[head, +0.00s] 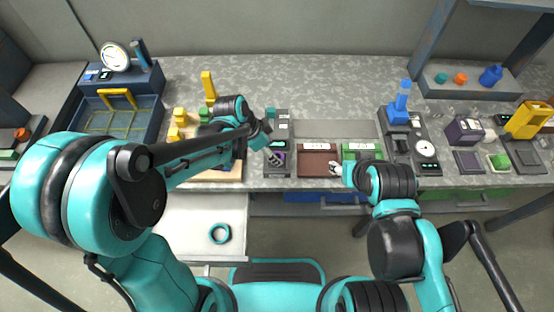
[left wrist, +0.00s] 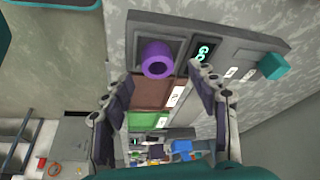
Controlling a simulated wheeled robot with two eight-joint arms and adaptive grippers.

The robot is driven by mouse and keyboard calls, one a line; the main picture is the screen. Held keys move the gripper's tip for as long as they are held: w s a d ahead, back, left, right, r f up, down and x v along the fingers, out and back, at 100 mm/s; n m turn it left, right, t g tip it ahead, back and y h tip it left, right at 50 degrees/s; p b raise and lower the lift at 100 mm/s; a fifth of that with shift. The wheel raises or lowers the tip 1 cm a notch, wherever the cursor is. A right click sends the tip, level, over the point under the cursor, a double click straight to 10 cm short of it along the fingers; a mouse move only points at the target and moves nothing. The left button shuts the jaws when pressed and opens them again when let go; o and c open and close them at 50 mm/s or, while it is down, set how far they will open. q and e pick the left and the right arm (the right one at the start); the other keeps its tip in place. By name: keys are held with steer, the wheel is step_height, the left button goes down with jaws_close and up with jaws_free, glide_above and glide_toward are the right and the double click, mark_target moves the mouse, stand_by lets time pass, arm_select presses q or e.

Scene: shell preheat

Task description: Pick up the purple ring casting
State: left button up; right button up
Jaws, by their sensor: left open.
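The purple ring casting (left wrist: 156,48) sits in a dark square recess of a grey fixture (left wrist: 225,42) with a green-lit display. In the left wrist view it shows between and beyond the fingertips of my left gripper (left wrist: 154,78), which is open and empty and does not touch it. In the head view my left gripper (head: 273,157) is over the fixture, and only a bit of the purple casting (head: 280,156) shows beside it. My right gripper (head: 335,169) is over the edge between the brown and green trays; its jaws are too small to read.
The brown tray (head: 316,165) and green tray (head: 362,151) lie right of the fixture. A blue-topped device (head: 398,117) and a gauge unit (head: 426,150) stand further right. Yellow blocks (head: 176,128) are at left. A teal ring (head: 220,233) lies on a lower pale surface.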

arm_select(q)
steer(key=b+x, duration=0.1)
steer(key=x, duration=0.2)
steer(key=shift+s+f, duration=0.15)
steer(key=shift+f, duration=0.25)
steer(key=shift+r, duration=0.1)
jaws_close()
steer(key=shift+r, duration=0.1)
